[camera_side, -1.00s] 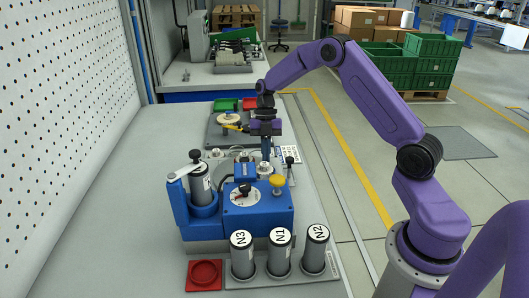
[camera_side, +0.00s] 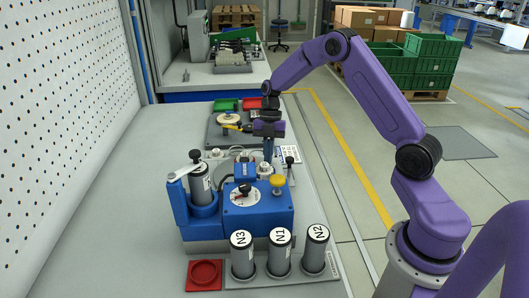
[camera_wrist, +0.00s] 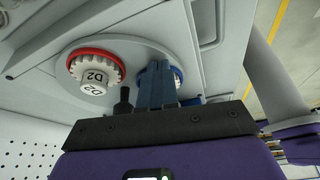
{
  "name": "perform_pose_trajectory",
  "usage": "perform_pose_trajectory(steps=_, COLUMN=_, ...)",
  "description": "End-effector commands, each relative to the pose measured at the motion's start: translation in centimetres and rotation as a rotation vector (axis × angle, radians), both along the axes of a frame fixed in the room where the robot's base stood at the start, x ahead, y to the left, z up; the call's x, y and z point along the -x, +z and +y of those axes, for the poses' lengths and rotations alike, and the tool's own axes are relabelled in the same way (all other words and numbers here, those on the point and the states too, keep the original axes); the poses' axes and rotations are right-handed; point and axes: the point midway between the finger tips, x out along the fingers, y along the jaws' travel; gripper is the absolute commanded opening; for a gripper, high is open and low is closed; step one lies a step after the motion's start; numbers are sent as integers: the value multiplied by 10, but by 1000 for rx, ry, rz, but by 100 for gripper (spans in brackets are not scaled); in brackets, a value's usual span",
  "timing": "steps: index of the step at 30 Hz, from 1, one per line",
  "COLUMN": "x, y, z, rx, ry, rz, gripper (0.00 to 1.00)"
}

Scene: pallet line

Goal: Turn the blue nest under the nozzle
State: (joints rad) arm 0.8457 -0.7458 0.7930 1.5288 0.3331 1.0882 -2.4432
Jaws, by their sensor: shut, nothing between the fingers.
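My gripper (camera_side: 268,154) is shut and empty, its blue fingers pointing down behind the blue machine. In the wrist view the gripper (camera_wrist: 157,80) stands in front of the blue nest (camera_wrist: 175,74), whose blue rim and pale knurled edge show just right of the fingers. The fingers hide much of this nest, and I cannot tell if they touch it. A second nest with a red rim (camera_wrist: 93,70) sits left of it, holding a white part marked D2 (camera_wrist: 94,84). Both are on a light grey round plate (camera_wrist: 135,50). The nozzle is not clearly identifiable.
The blue machine (camera_side: 250,215) with a black knob and a yellow knob (camera_side: 277,181) stands in front of the gripper. Canisters marked N3 (camera_side: 242,255), N1 (camera_side: 280,252) and N2 (camera_side: 315,250) stand at the front, beside a red holder (camera_side: 204,274). The bench's left side is clear.

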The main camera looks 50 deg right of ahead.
Motion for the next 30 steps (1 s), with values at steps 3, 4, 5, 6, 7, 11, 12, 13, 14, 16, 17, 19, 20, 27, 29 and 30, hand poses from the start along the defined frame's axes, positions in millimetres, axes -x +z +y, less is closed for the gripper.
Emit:
perform_pose_trajectory(steps=3, x=2, y=0, z=1, rx=0, ry=-17, rz=2, gripper=0)
perform_pose_trajectory(steps=4, x=2, y=0, z=1, rx=0, ry=-21, rz=1, gripper=0)
perform_pose_trajectory(steps=5, x=3, y=0, z=1, rx=0, ry=-25, rz=2, gripper=0)
perform_pose_trajectory(steps=6, x=4, y=0, z=1, rx=0, ry=-34, rz=2, gripper=0)
perform_pose_trajectory(steps=7, x=4, y=0, z=1, rx=0, ry=-40, rz=1, gripper=0)
perform_pose_trajectory(steps=11, x=7, y=0, z=2, rx=0, ry=-75, rz=1, gripper=0)
perform_pose_trajectory(steps=12, x=7, y=0, z=2, rx=0, ry=-84, rz=1, gripper=0)
perform_pose_trajectory(steps=13, x=8, y=0, z=2, rx=-1, ry=-90, rz=1, gripper=0)
perform_pose_trajectory(steps=14, x=8, y=0, z=2, rx=-1, ry=-96, rz=1, gripper=0)
perform_pose_trajectory(steps=16, x=10, y=-1, z=3, rx=0, ry=-108, rz=2, gripper=0)
perform_pose_trajectory(steps=17, x=10, y=-1, z=3, rx=1, ry=-113, rz=3, gripper=0)
perform_pose_trajectory(steps=19, x=11, y=0, z=3, rx=0, ry=-123, rz=2, gripper=0)
perform_pose_trajectory(steps=20, x=11, y=-1, z=3, rx=0, ry=-126, rz=2, gripper=0)
perform_pose_trajectory(steps=27, x=13, y=-1, z=4, rx=0, ry=-153, rz=2, gripper=0)
perform_pose_trajectory(steps=29, x=14, y=-1, z=5, rx=0, ry=-159, rz=2, gripper=0)
perform_pose_trajectory(steps=30, x=14, y=-1, z=5, rx=0, ry=-162, rz=2, gripper=0)
